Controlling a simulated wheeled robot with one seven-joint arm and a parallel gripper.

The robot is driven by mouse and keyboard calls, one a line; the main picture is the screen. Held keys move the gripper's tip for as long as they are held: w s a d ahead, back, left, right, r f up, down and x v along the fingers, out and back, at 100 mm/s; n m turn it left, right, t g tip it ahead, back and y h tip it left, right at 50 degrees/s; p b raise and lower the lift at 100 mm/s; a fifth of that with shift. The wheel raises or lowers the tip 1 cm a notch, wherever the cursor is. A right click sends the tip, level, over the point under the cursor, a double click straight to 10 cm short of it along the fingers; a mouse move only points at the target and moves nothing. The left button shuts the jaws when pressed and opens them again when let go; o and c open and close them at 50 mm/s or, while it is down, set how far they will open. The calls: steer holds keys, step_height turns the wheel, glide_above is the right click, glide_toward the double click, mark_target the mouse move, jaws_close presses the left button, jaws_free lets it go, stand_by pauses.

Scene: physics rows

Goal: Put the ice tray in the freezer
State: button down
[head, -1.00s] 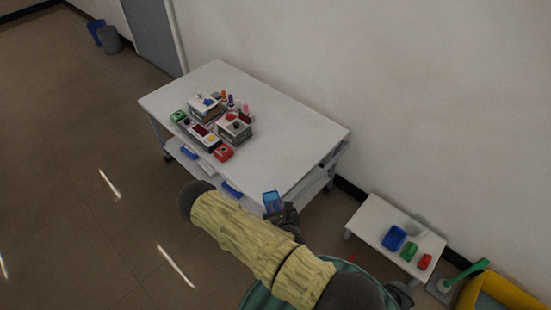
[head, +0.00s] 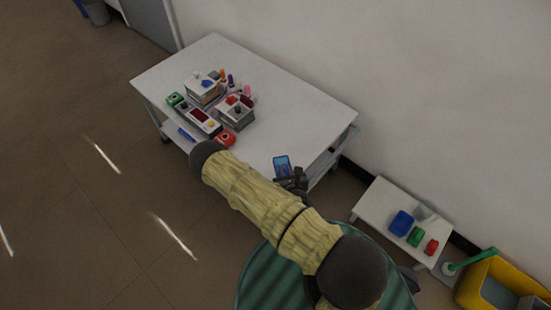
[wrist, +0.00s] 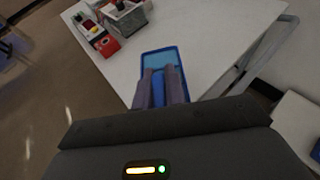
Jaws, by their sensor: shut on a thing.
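My gripper (head: 291,180) is shut on a small blue tray (head: 282,163), which I take for the ice tray. It is held near the front right corner of the white table (head: 295,118), and I cannot tell whether it touches the tabletop. In the wrist view the tray (wrist: 159,59) sticks out beyond both fingers (wrist: 161,88), its light blue face showing. I cannot make out anything that is clearly a freezer.
Two grey boxes (head: 236,112) (head: 204,89), a red block (head: 224,139), a green block (head: 176,99) and several small coloured items crowd the table's left part. Its right part is bare. A low white stand (head: 372,208) and a yellow bin (head: 478,281) are at right.

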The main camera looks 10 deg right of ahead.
mark_target(281, 162)
steer(key=w+b, duration=0.2)
steer(key=w+f+m+h+b, duration=0.1)
steer(key=w+b, duration=0.1)
steer(key=w+m+h+b, duration=0.1)
steer(key=w+b, duration=0.1)
steer(key=w, duration=0.1)
steer(key=shift+d+f+b, duration=0.15)
steer(key=shift+f+b, duration=0.1)
steer(key=shift+b, duration=0.15)
steer(key=w+a+r+m+g+h+b, duration=0.1)
steer(key=w+m+h+b, duration=0.3)
steer(key=w+b, duration=0.4)
steer(key=g+h+b, duration=0.1)
steer(key=b, duration=0.3)
steer(key=shift+w+a+b, duration=0.3)
steer(key=shift+b, duration=0.1)
steer(key=shift+f+b, duration=0.55)
steer(key=shift+f, duration=2.6)
steer(key=shift+f, duration=0.1)
steer(key=shift+f+b, duration=0.4)
steer(key=shift+f, duration=1.35)
steer(key=shift+f, duration=0.15)
